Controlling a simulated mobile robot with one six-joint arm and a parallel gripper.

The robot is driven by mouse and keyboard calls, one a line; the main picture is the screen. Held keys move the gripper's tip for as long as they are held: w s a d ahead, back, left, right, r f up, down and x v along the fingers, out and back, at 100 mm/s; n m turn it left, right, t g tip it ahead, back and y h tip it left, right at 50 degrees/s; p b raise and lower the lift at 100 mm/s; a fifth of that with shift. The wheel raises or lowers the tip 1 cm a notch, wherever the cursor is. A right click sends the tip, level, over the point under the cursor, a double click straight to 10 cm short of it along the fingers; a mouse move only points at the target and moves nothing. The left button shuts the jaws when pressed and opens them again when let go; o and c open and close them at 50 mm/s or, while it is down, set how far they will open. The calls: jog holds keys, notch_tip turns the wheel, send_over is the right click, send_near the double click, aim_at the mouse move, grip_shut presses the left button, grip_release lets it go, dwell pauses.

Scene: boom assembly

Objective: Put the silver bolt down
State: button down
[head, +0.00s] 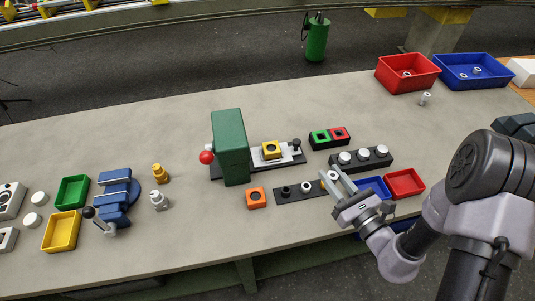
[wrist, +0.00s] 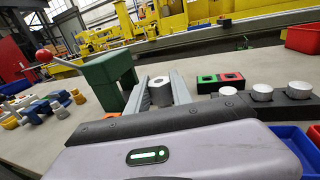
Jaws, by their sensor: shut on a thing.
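My gripper (head: 331,171) is above the front of the bench, over the right end of a flat dark strip (head: 318,191) with several round spots. It is shut on the silver bolt (wrist: 160,91), a grey piece between the two fingers in the wrist view. In the head view the bolt (head: 332,176) shows only as a small pale spot between the fingers. Its lower end is hidden, so I cannot tell whether it touches the strip.
A green press (head: 229,146) with a red knob stands left of my gripper. A black block with white round tops (head: 363,157) is close behind it. Small blue (head: 373,187) and red (head: 405,183) trays lie to the right. An orange block (head: 256,198) sits left of the strip.

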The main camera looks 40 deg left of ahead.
notch_tip(320, 180, down, 10)
jog(key=b, duration=0.4)
jog(key=shift+a, duration=0.1)
jog(key=shift+s, duration=0.1)
jog(key=shift+f+b, duration=0.2)
jog(key=shift+b, duration=0.2)
jog(key=c, duration=1.1)
grip_release()
jog(key=shift+r, duration=0.1)
